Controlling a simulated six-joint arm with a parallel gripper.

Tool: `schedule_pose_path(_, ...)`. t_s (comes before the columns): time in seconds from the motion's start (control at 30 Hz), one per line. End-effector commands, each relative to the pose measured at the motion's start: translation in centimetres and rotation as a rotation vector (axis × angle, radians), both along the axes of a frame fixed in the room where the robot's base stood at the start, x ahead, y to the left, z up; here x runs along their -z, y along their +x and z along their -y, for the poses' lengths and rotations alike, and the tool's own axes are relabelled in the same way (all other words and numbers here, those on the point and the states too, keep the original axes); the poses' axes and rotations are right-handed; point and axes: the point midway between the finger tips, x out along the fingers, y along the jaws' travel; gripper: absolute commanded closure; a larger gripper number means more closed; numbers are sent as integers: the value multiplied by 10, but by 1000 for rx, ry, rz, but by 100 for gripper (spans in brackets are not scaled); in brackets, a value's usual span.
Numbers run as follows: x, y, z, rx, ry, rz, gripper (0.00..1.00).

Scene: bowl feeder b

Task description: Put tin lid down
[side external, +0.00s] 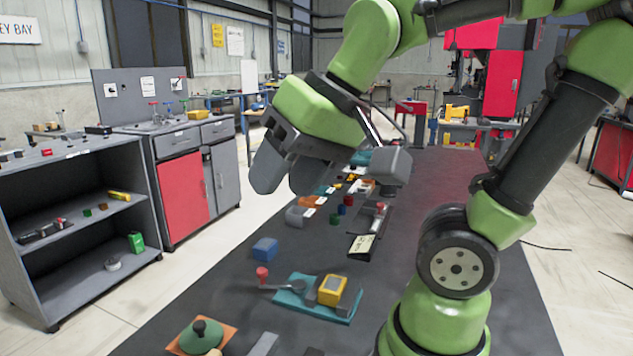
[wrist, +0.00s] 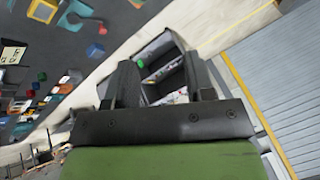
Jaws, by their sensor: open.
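A green domed lid with a dark round knob (side external: 200,334), which looks like the tin lid, rests on an orange square mat (side external: 226,334) at the near left of the dark table. I cannot tell whether anything lies under it. My gripper (side external: 287,183) is raised well above the table, up and to the right of the lid and apart from it. In the wrist view its two dark fingers (wrist: 160,82) are spread with nothing between them. I cannot make out the lid in the wrist view.
A teal mat (side external: 290,300) holds a yellow box (side external: 332,290) and a dark spoon-like tool. A blue block (side external: 265,249) and a red knobbed piece (side external: 262,274) stand nearby. Several small parts crowd the table farther back. A grey shelf unit (side external: 75,215) stands left across the floor.

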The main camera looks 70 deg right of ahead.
Motion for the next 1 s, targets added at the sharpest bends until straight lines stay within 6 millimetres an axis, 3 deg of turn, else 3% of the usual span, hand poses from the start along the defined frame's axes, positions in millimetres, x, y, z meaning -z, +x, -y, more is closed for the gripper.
schedule_pose_path(0.1,1,-23,-1,-31,-7,68,51)
schedule_pose_path(0.23,4,-34,-2,-50,-13,100,51)
schedule_pose_path(1.0,5,-35,-2,-53,-14,104,51)
